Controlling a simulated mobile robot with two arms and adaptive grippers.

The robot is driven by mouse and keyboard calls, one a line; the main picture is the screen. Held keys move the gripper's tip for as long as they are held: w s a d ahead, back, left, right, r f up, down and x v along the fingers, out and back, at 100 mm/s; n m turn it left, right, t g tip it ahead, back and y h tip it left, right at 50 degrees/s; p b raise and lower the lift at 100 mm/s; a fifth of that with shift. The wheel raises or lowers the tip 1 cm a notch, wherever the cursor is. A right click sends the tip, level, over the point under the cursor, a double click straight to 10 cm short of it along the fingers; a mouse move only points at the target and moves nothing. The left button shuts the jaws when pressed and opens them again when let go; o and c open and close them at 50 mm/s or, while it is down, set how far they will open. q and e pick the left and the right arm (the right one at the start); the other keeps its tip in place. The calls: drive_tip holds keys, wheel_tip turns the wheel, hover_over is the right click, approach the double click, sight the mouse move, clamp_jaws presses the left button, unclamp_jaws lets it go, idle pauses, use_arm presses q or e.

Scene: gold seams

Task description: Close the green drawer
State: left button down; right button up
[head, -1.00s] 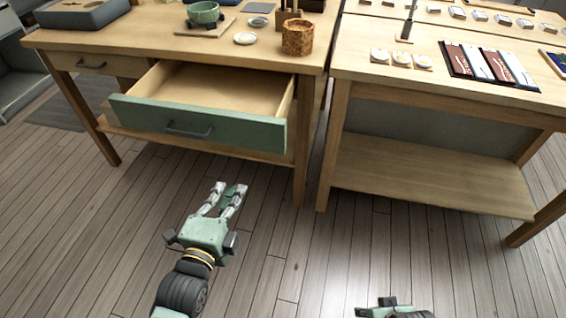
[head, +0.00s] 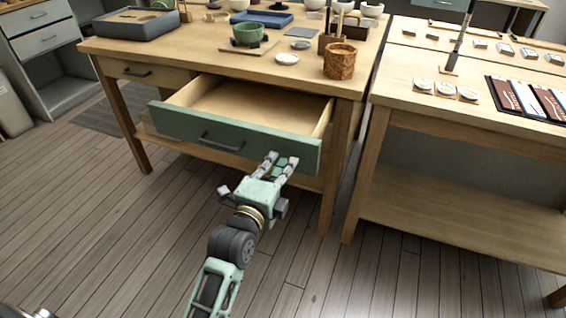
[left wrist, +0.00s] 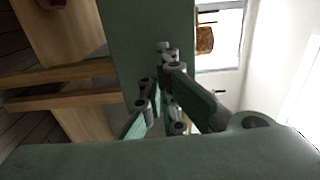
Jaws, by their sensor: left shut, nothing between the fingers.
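The green drawer (head: 262,143) is pulled out of the wooden workbench, with its green front facing me and its empty wooden inside showing. A dark handle (head: 221,142) sits on the front, left of my gripper. My left gripper (head: 281,160) is shut and empty. Its fingertips are at the lower right part of the drawer front; I cannot tell whether they touch it. In the left wrist view, the fingers (left wrist: 165,95) show in front of the green drawer front (left wrist: 150,25). My right gripper is not in view.
The workbench top (head: 190,55) holds a green bowl (head: 247,33), a cork-like pot (head: 340,61) and a grey tray (head: 133,24). A second table (head: 420,108) stands close on the right. The wooden floor in front is clear.

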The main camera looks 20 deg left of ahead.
use_arm(q)
drive_tip(key=shift+w, duration=0.8)
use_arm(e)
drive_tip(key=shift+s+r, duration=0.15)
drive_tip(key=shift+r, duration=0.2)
